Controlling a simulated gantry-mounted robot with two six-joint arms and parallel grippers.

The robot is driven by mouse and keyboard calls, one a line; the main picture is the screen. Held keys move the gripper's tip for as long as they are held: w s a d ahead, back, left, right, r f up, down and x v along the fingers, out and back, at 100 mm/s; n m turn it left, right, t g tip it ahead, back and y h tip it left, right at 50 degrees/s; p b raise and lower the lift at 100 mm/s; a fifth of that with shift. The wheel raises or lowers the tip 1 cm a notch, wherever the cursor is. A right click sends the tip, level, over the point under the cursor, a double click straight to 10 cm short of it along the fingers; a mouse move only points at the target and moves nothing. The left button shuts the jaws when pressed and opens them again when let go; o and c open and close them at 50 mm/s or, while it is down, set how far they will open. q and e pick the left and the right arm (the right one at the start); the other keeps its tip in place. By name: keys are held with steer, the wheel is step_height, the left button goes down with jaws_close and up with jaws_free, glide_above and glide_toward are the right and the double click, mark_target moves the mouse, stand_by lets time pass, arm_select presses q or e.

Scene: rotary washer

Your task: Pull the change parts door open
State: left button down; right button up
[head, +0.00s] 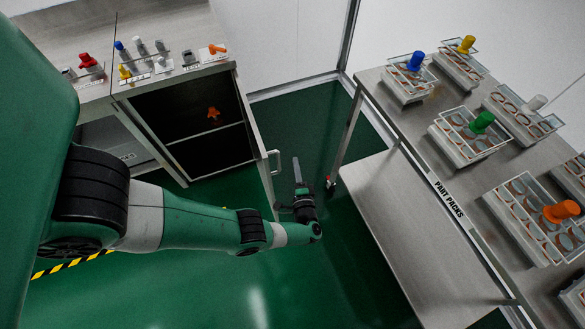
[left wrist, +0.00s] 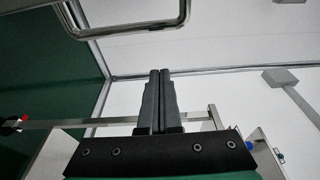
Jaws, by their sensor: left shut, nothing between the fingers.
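The change parts cabinet stands at the left in the head view, its dark inside (head: 190,120) showing a shelf and an orange part (head: 213,113). The change parts door (head: 252,135) appears swung out from the cabinet's right side, seen nearly edge-on. Its metal handle (head: 276,163) is on the outer, right-hand face. My left gripper (head: 297,161) is shut and empty, just right of the handle and apart from it. In the left wrist view the closed fingers (left wrist: 160,72) point away, with a bent metal handle bar (left wrist: 135,30) above them, not between them. My right gripper is out of view.
The part packs table (head: 395,145) with racks and coloured knobs fills the right, its leg (head: 345,135) close to my left gripper. Small labelled parts (head: 160,58) stand on the cabinet top. Green floor (head: 345,260) is clear in front.

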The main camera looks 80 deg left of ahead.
arm_select(q)
steer(key=d, duration=0.9)
steer(key=shift+w+d, duration=0.15)
steer(key=shift+d, duration=0.15)
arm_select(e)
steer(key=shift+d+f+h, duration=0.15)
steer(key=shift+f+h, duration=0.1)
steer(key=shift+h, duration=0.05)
arm_select(q)
steer(key=shift+a+p, duration=0.1)
steer(key=shift+p, duration=0.2)
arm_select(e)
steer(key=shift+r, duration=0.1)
